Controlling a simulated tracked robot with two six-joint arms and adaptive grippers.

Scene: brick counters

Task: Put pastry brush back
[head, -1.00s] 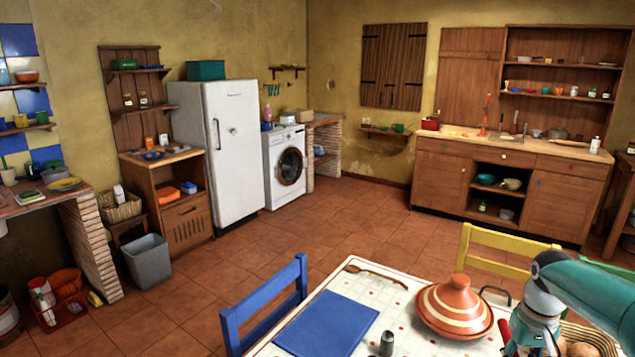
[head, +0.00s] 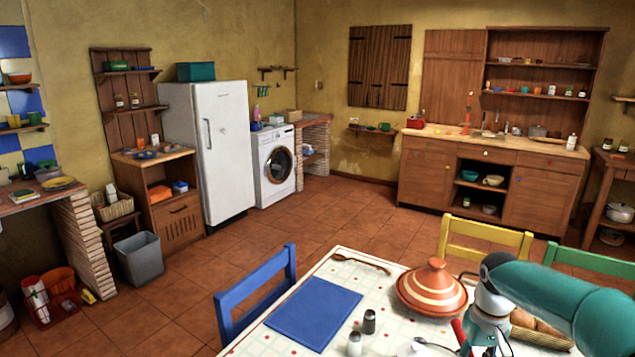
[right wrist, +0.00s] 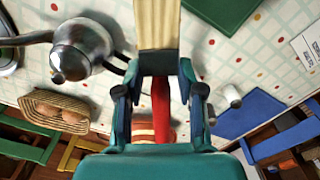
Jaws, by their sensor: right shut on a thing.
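The pastry brush, with a pale wide end (right wrist: 155,25) and a red handle (right wrist: 160,105), is held in my right gripper (right wrist: 161,72) in the right wrist view. The jaws are shut on it, over the table. In the head view my right gripper (head: 485,338) is at the bottom right, in front of the tagine, with a bit of the red handle (head: 459,336) at its left. Its fingertips are largely hidden there. My left gripper is not in view.
The checked tablecloth (head: 385,335) bears a striped tagine (head: 432,290), a blue mat (head: 313,312), two shakers (head: 369,321) and a wooden spoon (head: 362,263). The right wrist view shows a metal teapot (right wrist: 80,52) and bread basket (right wrist: 45,108) nearby. Chairs surround the table.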

